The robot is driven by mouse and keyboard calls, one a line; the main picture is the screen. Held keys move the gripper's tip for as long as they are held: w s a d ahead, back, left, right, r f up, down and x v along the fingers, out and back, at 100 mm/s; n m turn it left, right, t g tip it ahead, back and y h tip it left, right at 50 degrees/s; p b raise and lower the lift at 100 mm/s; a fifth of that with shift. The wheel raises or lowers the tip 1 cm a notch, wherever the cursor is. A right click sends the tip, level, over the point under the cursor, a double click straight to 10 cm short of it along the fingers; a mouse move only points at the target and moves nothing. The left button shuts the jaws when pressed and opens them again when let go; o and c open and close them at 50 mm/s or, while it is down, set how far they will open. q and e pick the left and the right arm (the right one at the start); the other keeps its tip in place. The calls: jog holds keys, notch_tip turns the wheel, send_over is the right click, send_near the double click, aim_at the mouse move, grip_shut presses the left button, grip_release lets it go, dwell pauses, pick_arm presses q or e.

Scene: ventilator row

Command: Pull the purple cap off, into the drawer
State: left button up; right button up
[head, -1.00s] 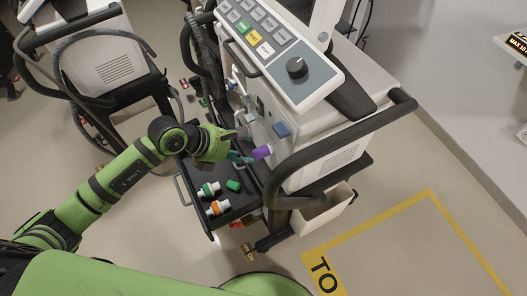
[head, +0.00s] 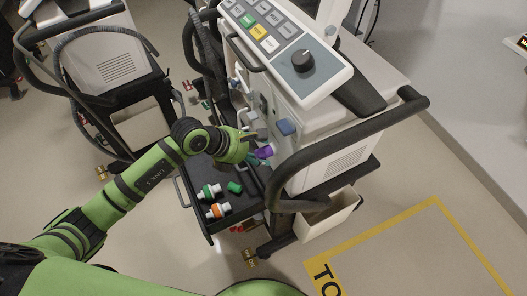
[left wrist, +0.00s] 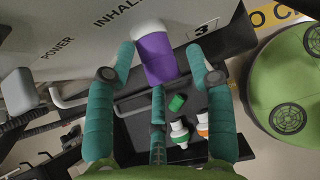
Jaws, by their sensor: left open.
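The purple cap (head: 264,152) sits on a white port on the front of the ventilator (head: 310,150). In the left wrist view the cap (left wrist: 158,60) points toward me, beside the number 3 label. My left gripper (head: 255,149) is open, its teal fingers spread on both sides of the cap, with a third finger below it. I cannot tell whether any finger touches the cap. The open black drawer (head: 192,172) is below the cap. It holds a green cap (head: 235,187), a white and green fitting (head: 209,191) and a white and orange fitting (head: 218,210).
A black bumper handle (head: 300,165) curves round the ventilator just right of the cap. A pale open bin (head: 328,216) hangs below it. A blue knob (head: 287,127) is above the cap. A second machine (head: 110,80) stands at the left. Floor at the lower right is clear.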

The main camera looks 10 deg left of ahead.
pick_arm(q)
jog(key=c, duration=1)
grip_shut()
jog(key=shift+s, duration=0.1)
jog(key=shift+s+a+f, duration=0.1)
jog(key=shift+s+f, duration=0.1)
jog(key=shift+f, duration=0.1)
jog(key=shift+s, duration=0.1)
jog(key=shift+s+a+r+p, duration=0.1)
jog(key=shift+s+a, duration=0.35)
jog(key=shift+a, duration=0.25)
jog(key=shift+s+a+r+p, duration=0.1)
jog(key=shift+s+a, duration=0.35)
jog(key=shift+a, duration=0.25)
jog(key=shift+s+a+r+p, duration=0.1)
jog(key=shift+s+a, duration=0.35)
jog(key=shift+a, duration=0.25)
